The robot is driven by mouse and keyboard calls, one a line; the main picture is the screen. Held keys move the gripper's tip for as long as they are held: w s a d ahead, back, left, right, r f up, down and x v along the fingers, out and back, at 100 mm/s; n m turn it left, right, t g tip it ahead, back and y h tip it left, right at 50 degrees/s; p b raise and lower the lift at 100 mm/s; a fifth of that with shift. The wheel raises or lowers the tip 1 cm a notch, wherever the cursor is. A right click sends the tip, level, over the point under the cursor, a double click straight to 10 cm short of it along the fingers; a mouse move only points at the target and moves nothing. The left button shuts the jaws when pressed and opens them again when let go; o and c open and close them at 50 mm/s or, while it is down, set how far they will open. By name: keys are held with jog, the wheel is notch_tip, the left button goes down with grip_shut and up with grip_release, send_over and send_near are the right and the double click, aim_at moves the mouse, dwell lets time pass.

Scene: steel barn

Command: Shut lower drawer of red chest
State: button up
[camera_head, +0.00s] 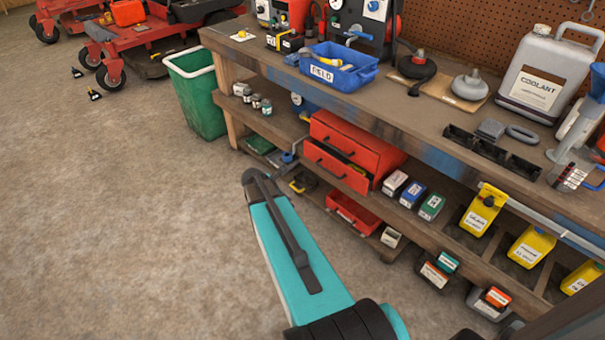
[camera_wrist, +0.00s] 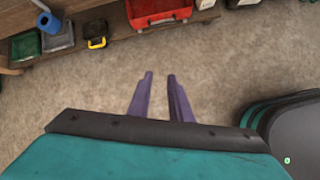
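The red chest (camera_head: 385,158) stands on the shelf under the workbench in the head view. Its lower drawer (camera_head: 334,168) sticks out part way, with a dark opening showing above its front, which has a dark handle. The upper drawer (camera_head: 335,132) looks shut. In the wrist view my gripper (camera_wrist: 160,75) has two purple fingers apart, with only floor showing between them. It is open and empty. In the head view the fingers are hidden by my teal arm, which ends to the left of the chest, apart from it. I cannot make out the chest in the wrist view.
A red tray (camera_head: 345,208) lies on the bottom shelf below the chest; it also shows in the wrist view (camera_wrist: 146,12). A black-and-yellow item (camera_wrist: 96,36) and small boxes (camera_head: 394,184) flank the area. A green bin (camera_head: 203,108) stands left. The floor ahead of the bench is clear.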

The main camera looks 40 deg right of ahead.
jog(key=s+a+f+m+g+y, duration=0.1)
jog(key=s+a+f+m, duration=0.1)
jog(key=a+f, duration=0.3)
jog(key=s+a+f+m+y, duration=0.1)
jog(key=s+a+f, duration=0.2)
jog(key=a, duration=0.4)
jog(key=s+a+f+m+g+y, duration=0.2)
jog(key=s+a+f+m, duration=0.2)
jog(key=s+a, duration=0.7)
jog(key=s+a+f+m+g+y, duration=0.2)
jog(key=s+a+f+m, duration=0.3)
jog(key=s+a, duration=0.5)
jog(key=a+m, duration=0.1)
jog(key=a, duration=0.2)
jog(key=shift+s+a+f+m, duration=0.15)
jog(key=shift+s+a+m, duration=0.1)
jog(key=shift+s+m, duration=0.15)
